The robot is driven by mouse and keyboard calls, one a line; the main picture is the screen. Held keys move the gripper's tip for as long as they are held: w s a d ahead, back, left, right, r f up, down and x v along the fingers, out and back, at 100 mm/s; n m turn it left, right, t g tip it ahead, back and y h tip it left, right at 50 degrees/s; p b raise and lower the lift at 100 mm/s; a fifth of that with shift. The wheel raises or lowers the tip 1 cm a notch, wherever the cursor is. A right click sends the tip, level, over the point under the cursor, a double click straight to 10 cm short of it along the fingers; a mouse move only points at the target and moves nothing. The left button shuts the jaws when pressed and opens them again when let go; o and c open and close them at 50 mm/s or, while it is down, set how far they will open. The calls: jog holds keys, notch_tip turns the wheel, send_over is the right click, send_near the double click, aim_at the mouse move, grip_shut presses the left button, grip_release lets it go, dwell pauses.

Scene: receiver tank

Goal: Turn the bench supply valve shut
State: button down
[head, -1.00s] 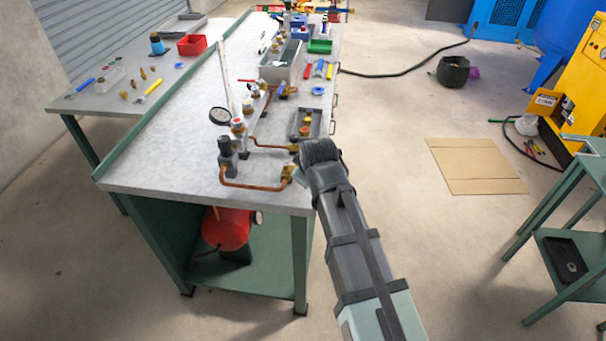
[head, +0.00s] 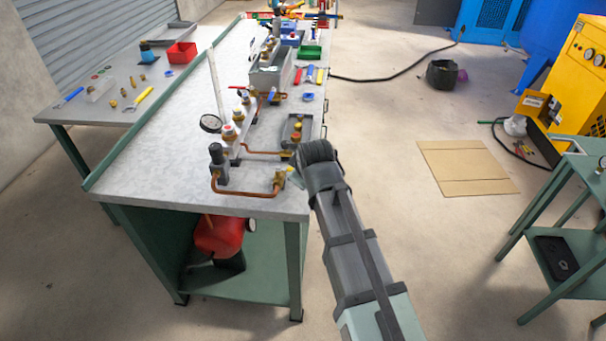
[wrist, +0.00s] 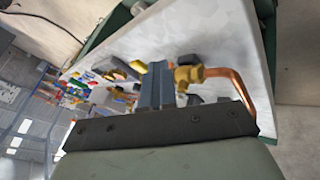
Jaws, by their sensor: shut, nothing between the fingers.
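A brass valve (head: 281,177) sits at the right end of the front copper pipe, near the bench top's front right corner. I take it as the bench supply valve. In the wrist view the brass valve body (wrist: 188,76) shows just right of my fingers, with the copper pipe bending away from it. A dark part sits on its top; I cannot tell its handle position. My gripper (wrist: 155,84) is shut and empty, its blue-grey fingers beside the valve; contact is unclear. In the head view my wrist hides most of the gripper.
A pressure gauge (head: 210,123) and dark regulator (head: 217,155) stand left along the pipework. A grey tray of small fittings (head: 308,128) lies just behind my wrist. A red tank (head: 219,235) is under the bench.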

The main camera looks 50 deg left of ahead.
jog(key=shift+w, duration=0.2)
jog(key=shift+s+d, duration=0.25)
jog(key=s+d, duration=0.2)
jog(key=d, duration=0.1)
jog(key=shift+s+r, duration=0.15)
jog(key=shift+s, duration=0.25)
jog(key=d+r, duration=0.5)
jog(key=r, duration=0.2)
jog(key=shift+s+d+r, duration=0.2)
jog(key=shift+s+r, duration=0.05)
jog(key=shift+r, duration=0.1)
